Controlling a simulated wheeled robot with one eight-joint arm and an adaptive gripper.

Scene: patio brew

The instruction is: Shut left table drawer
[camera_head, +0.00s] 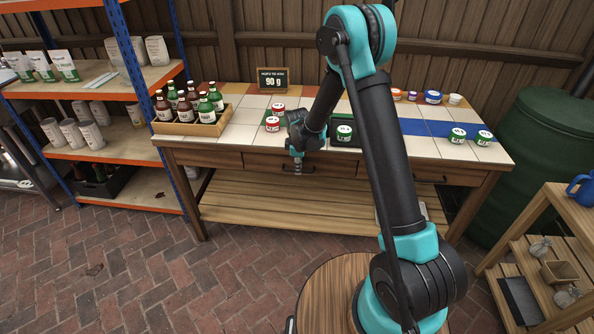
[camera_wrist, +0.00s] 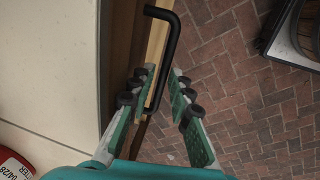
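The wooden table (camera_head: 350,208) has a drawer front (camera_head: 262,161) left of centre, partly behind my arm. My gripper (camera_head: 297,166) is in front of it, at its dark handle (camera_head: 312,170). In the wrist view the black bar handle (camera_wrist: 173,45) reaches down between the two fingers of my gripper (camera_wrist: 160,95). The fingers are apart, with the handle nearer the left finger and a gap to the right one. A pale wood strip shows behind the handle; how far the drawer stands out is hard to tell.
A crate of bottles (camera_head: 190,126) stands on the table's left end. Red-lidded jars (camera_head: 272,124) stand above the drawer; one red lid (camera_wrist: 14,166) shows in the wrist view. A second drawer handle (camera_head: 432,181) is to the right. The brick floor in front is clear.

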